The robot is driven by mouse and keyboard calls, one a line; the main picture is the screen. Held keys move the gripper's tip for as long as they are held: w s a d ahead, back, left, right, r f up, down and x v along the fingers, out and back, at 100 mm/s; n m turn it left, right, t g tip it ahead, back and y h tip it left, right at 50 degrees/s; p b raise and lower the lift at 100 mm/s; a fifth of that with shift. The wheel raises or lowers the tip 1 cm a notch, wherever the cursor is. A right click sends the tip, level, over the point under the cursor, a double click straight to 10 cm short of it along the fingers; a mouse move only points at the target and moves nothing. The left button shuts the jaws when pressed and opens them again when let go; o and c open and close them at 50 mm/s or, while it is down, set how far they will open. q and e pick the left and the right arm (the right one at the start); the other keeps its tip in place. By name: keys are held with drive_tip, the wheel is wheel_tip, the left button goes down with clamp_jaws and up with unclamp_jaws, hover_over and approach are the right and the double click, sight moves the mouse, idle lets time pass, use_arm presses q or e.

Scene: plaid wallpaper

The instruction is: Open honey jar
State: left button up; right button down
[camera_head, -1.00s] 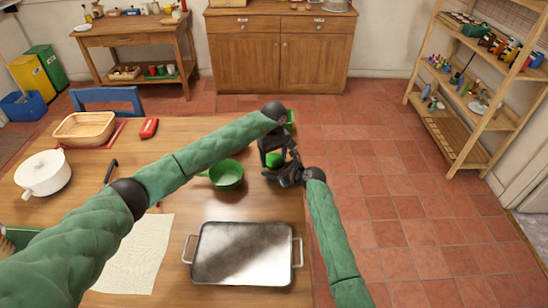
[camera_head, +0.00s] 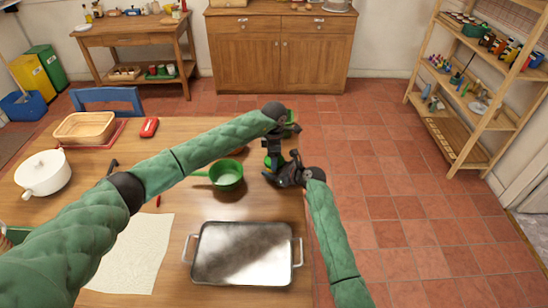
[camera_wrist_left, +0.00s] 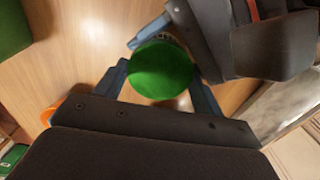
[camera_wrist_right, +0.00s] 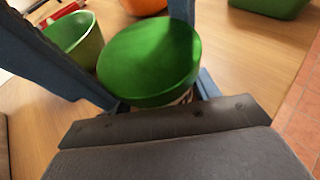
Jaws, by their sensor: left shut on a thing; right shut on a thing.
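The honey jar stands near the table's right edge, mostly hidden by my grippers. Its round green lid (camera_head: 273,161) shows between them, and from above in the left wrist view (camera_wrist_left: 160,70). In the right wrist view the lid (camera_wrist_right: 148,60) is on top, with a sliver of jar body (camera_wrist_right: 182,98) below it. My left gripper (camera_head: 275,154) comes from above, its fingers on opposite sides of the lid, shut on it. My right gripper (camera_head: 270,176) is lower and from the near side, shut on the jar body. Any gap between lid and jar is hidden.
A green handled pot (camera_head: 228,178) stands just left of the jar. A metal tray (camera_head: 243,255) lies nearer. A green container (camera_head: 291,118) is behind my left gripper. A white pot (camera_head: 43,174), basket (camera_head: 87,128) and red object (camera_head: 149,127) are farther left.

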use_arm(q)
drive_tip(key=o, duration=1.1)
